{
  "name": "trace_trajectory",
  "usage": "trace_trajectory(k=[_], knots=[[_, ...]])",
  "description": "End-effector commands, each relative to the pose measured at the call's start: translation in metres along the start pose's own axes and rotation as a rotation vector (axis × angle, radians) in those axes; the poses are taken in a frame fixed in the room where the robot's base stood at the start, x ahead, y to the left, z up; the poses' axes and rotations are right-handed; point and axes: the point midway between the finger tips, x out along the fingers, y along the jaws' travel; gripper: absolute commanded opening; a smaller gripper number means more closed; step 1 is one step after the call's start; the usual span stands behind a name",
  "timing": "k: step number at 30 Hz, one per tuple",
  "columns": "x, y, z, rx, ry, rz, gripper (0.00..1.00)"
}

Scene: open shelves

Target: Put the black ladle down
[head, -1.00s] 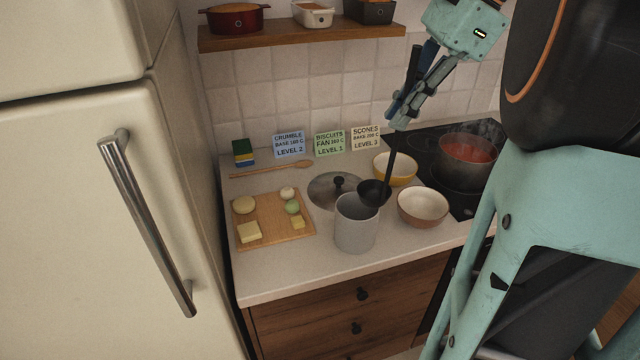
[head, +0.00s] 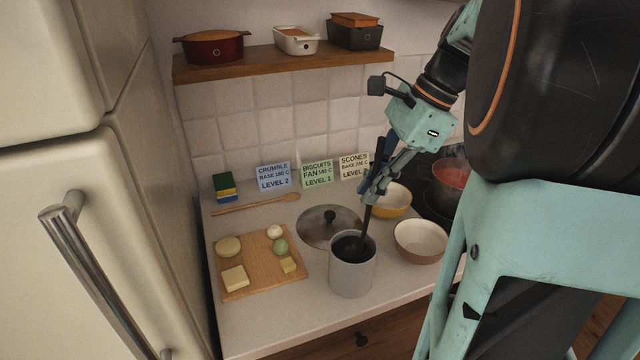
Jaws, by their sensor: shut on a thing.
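The black ladle (head: 366,219) is upright and slightly tilted, its bowl end down at the mouth of the grey cylindrical crock (head: 351,278). The bowl appears inside the crock's rim; whether it touches the bottom is hidden. My gripper (head: 371,196) is shut on the ladle's handle, above and slightly right of the crock. The handle's upper end sticks up past the fingers.
A metal lid (head: 318,229) lies behind the crock. A yellow bowl (head: 392,204) and a brown-rimmed bowl (head: 420,243) stand to the right. A cutting board (head: 253,275) with several food pieces lies left. A red-filled pot (head: 447,187) is on the hob.

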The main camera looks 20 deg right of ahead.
Motion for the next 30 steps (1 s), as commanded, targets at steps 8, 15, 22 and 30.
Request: trace_trajectory(k=[8, 15, 22, 30], knots=[[0.027, 0.004, -0.011, 0.001, -0.001, 0.001, 0.00], [0.058, 0.008, -0.025, 0.000, -0.001, 0.001, 0.00], [0.061, 0.007, -0.026, -0.001, 0.001, -0.001, 0.00], [0.064, 0.008, -0.027, 0.000, 0.000, -0.001, 0.16]])
